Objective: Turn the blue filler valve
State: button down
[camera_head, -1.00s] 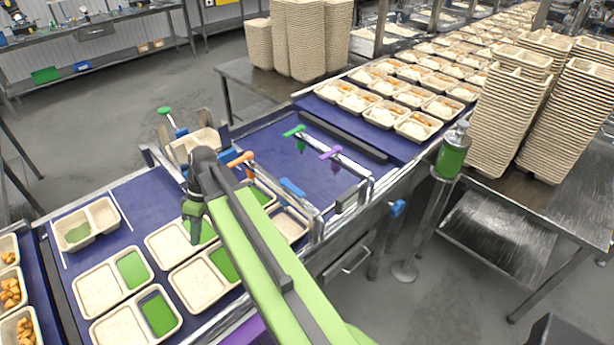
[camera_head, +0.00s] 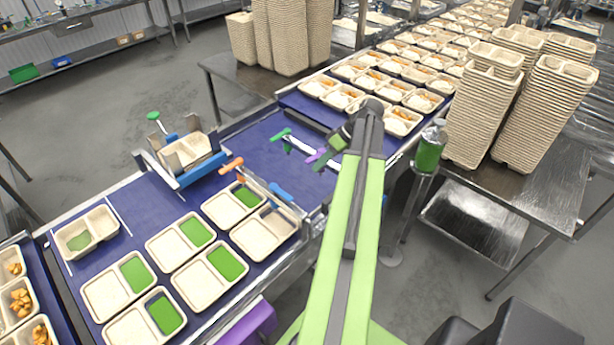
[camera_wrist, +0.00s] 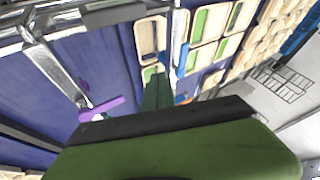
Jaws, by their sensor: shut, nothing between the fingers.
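The blue filler valve handle (camera_head: 281,192) is a short flat bar on a metal rail across the conveyor, beside an orange handle (camera_head: 232,165). What looks like the same blue handle shows in the wrist view (camera_wrist: 182,60), beyond the fingers. My gripper (camera_head: 322,162) is shut and empty, beyond and to the right of the blue handle. It overlaps the purple handle (camera_head: 314,155) in the head view; I cannot tell whether they touch. In the wrist view my gripper (camera_wrist: 157,80) points toward the trays, and the purple handle (camera_wrist: 100,108) is to its left.
A green handle (camera_head: 280,134) stands on the farther rail with the purple one. Several trays, some with green bottoms showing, lie on the blue conveyor (camera_head: 150,200). Tall tray stacks (camera_head: 485,110) and a green bottle (camera_head: 430,148) stand on the right.

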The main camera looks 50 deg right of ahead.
jog(key=w+a+f+b, duration=0.4)
jog(key=a+f+b, duration=0.2)
jog(key=a+f, duration=0.1)
jog(key=shift+a, duration=0.4)
jog(key=shift+a, duration=0.1)
